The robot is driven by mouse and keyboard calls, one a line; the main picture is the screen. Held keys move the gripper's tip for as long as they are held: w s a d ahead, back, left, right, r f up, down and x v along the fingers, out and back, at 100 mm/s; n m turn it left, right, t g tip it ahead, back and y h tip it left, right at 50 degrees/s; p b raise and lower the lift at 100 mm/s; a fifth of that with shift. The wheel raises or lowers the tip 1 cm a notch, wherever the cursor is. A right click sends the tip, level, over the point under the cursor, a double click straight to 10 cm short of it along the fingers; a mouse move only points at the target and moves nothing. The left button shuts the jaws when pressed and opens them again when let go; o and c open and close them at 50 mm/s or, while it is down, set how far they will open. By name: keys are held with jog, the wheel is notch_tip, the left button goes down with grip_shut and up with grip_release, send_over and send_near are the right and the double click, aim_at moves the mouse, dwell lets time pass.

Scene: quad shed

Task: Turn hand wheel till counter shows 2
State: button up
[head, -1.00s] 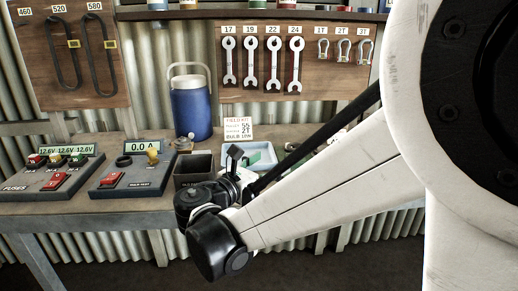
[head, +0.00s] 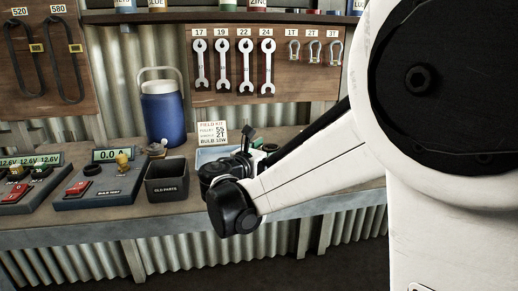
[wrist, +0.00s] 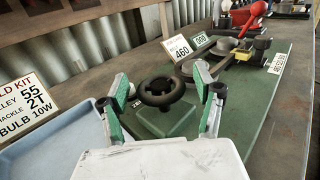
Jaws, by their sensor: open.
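A dark hand wheel (wrist: 160,90) stands on a green base in the wrist view, on a green board. My gripper (wrist: 161,75) is open, with one green-padded finger to the left of the wheel and one to the right. I cannot tell that either finger touches the wheel. Behind the wheel are a small green display (wrist: 200,41), whose digits are too small to read surely, and a white card (wrist: 177,47) that seems to read 460. In the head view, my wrist hides most of this area.
A pale blue tray (wrist: 45,140) and a field kit card (wrist: 23,105) are left of the wheel. A red-handled item (wrist: 252,14) is farther back. In the head view, a dark old parts bin (head: 166,193), a blue jug (head: 163,110) and switch panels stand to the left.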

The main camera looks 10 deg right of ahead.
jog(key=shift+c, duration=0.5)
jog(key=c, duration=1.1)
jog(key=shift+d+n+t+y, duration=0.1)
jog(key=shift+n+t+y, duration=0.2)
jog(key=shift+y, duration=0.1)
jog(key=n+t+y+p, duration=0.1)
jog(key=n+t+y, duration=0.2)
jog(key=y, duration=0.1)
jog(key=shift+d, duration=0.1)
jog(key=n+t+y, duration=0.1)
jog(key=n+y, duration=0.1)
jog(key=y, duration=0.2)
jog(key=n+y+p, duration=0.1)
jog(key=n+y, duration=0.2)
jog(key=y, duration=0.1)
jog(key=shift+n+t, duration=0.3)
jog(key=shift+t, duration=0.1)
jog(key=n+g+y, duration=0.1)
jog(key=n+y, duration=0.1)
jog(key=y, duration=0.2)
jog(key=n+y, duration=0.3)
jog(key=y, duration=0.1)
jog(key=shift+g, duration=0.4)
jog(key=n+g+y, duration=0.4)
jog(key=y, duration=0.1)
jog(key=shift+n+y, duration=0.4)
